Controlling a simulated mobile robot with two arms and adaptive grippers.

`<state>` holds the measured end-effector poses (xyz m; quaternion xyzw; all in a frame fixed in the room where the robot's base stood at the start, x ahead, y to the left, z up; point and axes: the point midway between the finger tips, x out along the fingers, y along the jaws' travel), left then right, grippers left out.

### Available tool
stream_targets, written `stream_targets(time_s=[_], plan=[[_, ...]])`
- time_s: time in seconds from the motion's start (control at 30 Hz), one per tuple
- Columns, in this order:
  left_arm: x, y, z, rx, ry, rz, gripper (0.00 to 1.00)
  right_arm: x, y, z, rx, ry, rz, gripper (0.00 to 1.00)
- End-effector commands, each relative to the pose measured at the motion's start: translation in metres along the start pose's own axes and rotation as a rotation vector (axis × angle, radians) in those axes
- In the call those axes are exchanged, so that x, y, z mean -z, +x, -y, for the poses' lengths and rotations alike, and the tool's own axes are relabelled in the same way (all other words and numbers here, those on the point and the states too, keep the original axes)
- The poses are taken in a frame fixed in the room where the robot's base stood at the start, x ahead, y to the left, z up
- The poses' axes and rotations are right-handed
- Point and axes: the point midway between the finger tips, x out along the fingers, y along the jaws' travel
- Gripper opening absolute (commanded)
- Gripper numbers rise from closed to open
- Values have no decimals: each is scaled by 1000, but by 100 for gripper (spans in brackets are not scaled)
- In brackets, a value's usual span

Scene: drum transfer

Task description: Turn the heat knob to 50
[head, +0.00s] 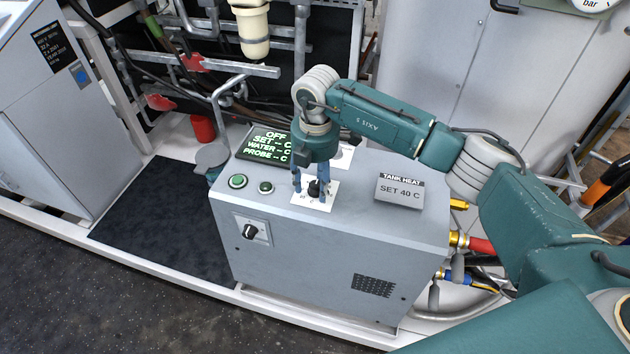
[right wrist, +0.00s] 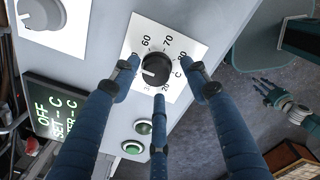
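The heat knob (right wrist: 156,69) is black and round, on a white dial plate (right wrist: 189,46) with 60, 70 and 80 readable. Its white mark seems to point to the lower left in the right wrist view; the number there is hard to read. In the head view the knob (head: 314,187) sits on top of the grey heater box (head: 330,243). My right gripper (head: 312,188) reaches down over it, open; its three blue fingers (right wrist: 163,72) stand spread around the knob, apparently not touching it. My left gripper (right wrist: 267,88) shows small in the right wrist view, fingers spread.
A sign (head: 400,192) reads TANK HEAT, SET 40 C. The display (head: 267,146) reads OFF. Two green buttons (head: 238,181) (head: 266,187) sit near the dial. A black switch (head: 250,231) is on the box front. Another pale knob (right wrist: 42,12) is on the top. Hoses (head: 481,246) come off the right side.

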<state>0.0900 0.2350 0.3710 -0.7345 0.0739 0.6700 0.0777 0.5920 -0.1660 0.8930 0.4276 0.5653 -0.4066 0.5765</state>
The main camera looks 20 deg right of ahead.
Motion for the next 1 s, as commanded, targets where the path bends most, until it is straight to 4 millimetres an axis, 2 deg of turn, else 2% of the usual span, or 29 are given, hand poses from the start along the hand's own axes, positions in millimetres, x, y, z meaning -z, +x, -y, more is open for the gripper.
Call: stream_targets(time_s=[0.27, 0.37, 0.7, 0.83, 1.0], plan=[[-2, 0, 2, 3, 0, 1, 40, -3, -7, -2, -5, 3, 3, 45], [-1, 0, 2, 2, 0, 1, 40, -3, -20, -2, -6, 3, 5, 45], [0, 0, 1, 1, 0, 0, 40, -1, -91, -2, -6, 1, 5, 45], [0, 0, 0, 1, 0, 0, 40, 0, -109, -1, -4, 1, 4, 45], [0, 0, 0, 0, 0, 0, 40, 1, -120, -1, -2, 1, 3, 45]])
